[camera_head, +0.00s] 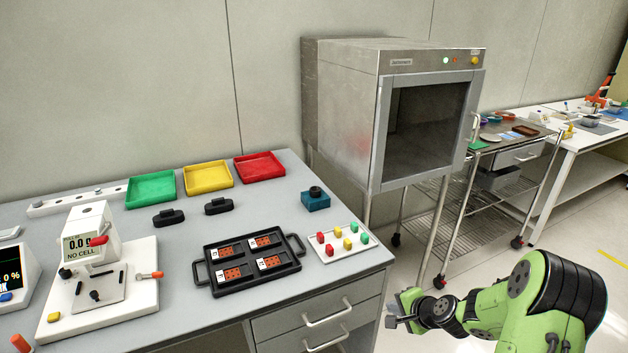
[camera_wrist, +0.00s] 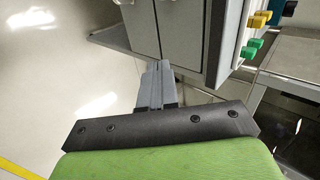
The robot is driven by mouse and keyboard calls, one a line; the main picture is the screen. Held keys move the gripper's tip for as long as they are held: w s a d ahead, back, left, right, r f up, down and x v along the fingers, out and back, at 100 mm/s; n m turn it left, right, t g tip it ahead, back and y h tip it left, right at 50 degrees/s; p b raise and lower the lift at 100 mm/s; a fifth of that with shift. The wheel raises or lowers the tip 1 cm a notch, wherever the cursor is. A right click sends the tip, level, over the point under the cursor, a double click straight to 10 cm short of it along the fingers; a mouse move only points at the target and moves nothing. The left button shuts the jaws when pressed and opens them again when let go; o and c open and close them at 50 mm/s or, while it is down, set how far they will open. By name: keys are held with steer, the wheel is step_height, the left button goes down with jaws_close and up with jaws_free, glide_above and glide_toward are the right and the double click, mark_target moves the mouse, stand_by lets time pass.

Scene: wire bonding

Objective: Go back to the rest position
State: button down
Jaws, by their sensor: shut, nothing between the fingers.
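My gripper (camera_head: 398,309) is at the lower right of the head view, beside the right edge of the workbench and apart from it. My green arm reaches in from the right. In the wrist view the grey fingers of my gripper (camera_wrist: 157,72) are together, with nothing between them. They hang over the floor, near the bench's drawer cabinet.
The workbench (camera_head: 225,317) bears a black tray (camera_head: 205,284), a white block with coloured pegs (camera_head: 338,258), green, yellow and red bins (camera_head: 259,167) and a white tester (camera_head: 92,240). A steel oven (camera_head: 345,100) and a wire cart (camera_head: 462,225) stand behind. Floor at right is clear.

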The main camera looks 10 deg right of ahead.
steer(key=s+a+r+n+g+h+p, duration=0.1)
steer(key=s+a+r+n+p, duration=0.2)
steer(key=r, duration=0.5)
steer(key=s+a+r+n+g, duration=0.1)
steer(key=s+a+r+n, duration=0.3)
steer(key=r, duration=0.4)
steer(key=s+a+r+n+g+h+p, duration=0.1)
steer(key=s+a+r+n+p, duration=0.15)
steer(key=s+r, duration=0.4)
steer(key=s+a+r+n+p, duration=0.1)
steer(key=s+r+n, duration=0.1)
steer(key=s+r, duration=0.3)
steer(key=s+a+r+n+h+p, duration=0.1)
steer(key=s+r, duration=0.4)
steer(key=s, duration=0.7)
steer(key=shift+a+r+n+p, duration=0.15)
steer(key=shift+a+n+p, duration=0.05)
steer(key=shift+n+p, duration=0.45)
